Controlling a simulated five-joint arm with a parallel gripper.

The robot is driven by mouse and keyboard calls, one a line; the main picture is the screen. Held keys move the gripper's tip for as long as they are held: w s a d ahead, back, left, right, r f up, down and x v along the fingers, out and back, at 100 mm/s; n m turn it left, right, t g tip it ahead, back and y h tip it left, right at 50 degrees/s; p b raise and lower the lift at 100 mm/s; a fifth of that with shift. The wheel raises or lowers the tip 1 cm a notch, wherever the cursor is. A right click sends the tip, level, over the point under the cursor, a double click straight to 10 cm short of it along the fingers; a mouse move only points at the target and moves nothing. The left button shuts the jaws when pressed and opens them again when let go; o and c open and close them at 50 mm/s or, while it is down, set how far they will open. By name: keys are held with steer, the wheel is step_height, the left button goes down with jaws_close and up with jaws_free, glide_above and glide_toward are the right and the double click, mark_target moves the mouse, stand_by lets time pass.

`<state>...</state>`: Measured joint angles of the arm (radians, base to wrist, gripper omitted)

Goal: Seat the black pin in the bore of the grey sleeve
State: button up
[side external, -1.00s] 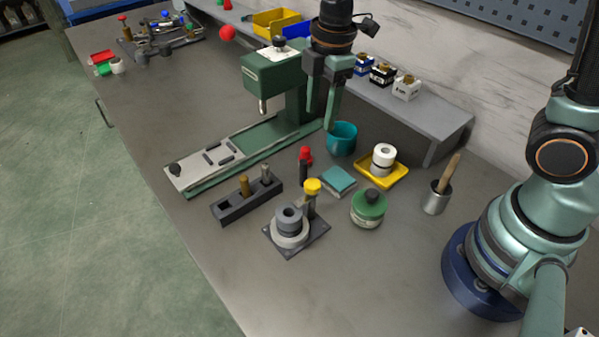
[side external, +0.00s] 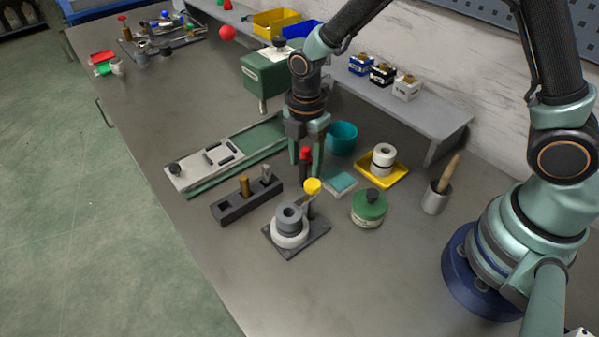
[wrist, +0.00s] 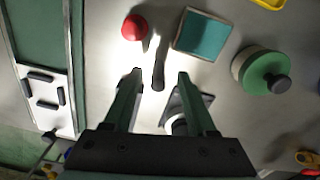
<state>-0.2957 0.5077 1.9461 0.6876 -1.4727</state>
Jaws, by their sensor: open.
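The black pin (side external: 303,172) stands upright on the bench in the side view, close to a red-topped piece (side external: 305,152). The wrist view shows the pin (wrist: 158,75) between my fingertips, with a gap on each side. My gripper (side external: 305,171) is open, pointing down, with one finger on either side of the pin; how far down the pin they reach is hard to tell. The grey sleeve (side external: 289,215) stands on a dark base plate (side external: 313,245), in front of my gripper. In the wrist view it is mostly hidden behind the right finger.
A teal pad (side external: 341,180), green jar (side external: 369,209) and yellow tray (side external: 399,177) are to the right. A slotted block (side external: 235,207) and green machine (side external: 264,78) are left. The front bench is clear.

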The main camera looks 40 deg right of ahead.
mark_target(303, 173)
step_height(303, 173, down, 4)
steer(key=shift+a+f, duration=0.15)
steer(key=shift+w, duration=0.1)
jaws_close()
stand_by(0.3)
